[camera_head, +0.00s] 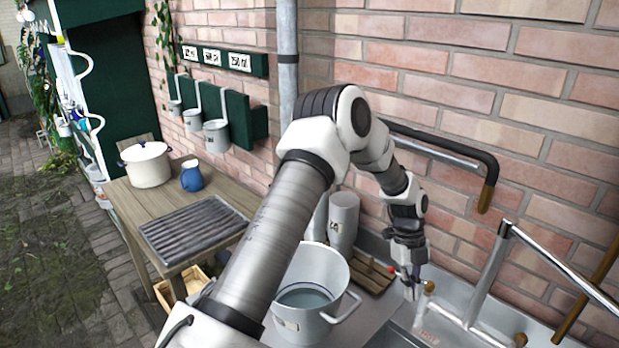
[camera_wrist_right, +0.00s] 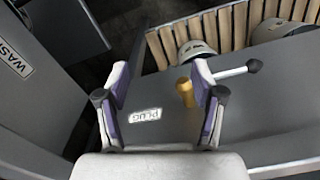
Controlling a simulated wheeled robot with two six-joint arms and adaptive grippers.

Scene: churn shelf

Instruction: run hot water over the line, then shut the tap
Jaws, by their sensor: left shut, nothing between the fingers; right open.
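My left gripper (camera_head: 411,287) is shut and empty, pointing down beside a brass-coloured fitting (camera_head: 430,287) at the back of the sink (camera_head: 390,338). A small red knob (camera_head: 391,268) shows just left of its fingers; whether they touch it I cannot tell. A metal tap pipe (camera_head: 487,275) rises right of the gripper. I see no running water. My right gripper (camera_wrist_right: 157,88) is open and empty in the right wrist view, above a grey surface with a PLUG label (camera_wrist_right: 145,115). A brass cylinder (camera_wrist_right: 185,92) and a black-tipped lever (camera_wrist_right: 235,71) show beside its right finger.
A large metal bucket (camera_head: 317,265) with bluish liquid stands left of the sink. A grey canister (camera_head: 343,220) and a slatted wooden rack (camera_head: 372,278) stand behind it. A wooden table (camera_head: 125,200) holds a white pot (camera_head: 147,165) and blue jug (camera_head: 191,177). A brick wall closes the back.

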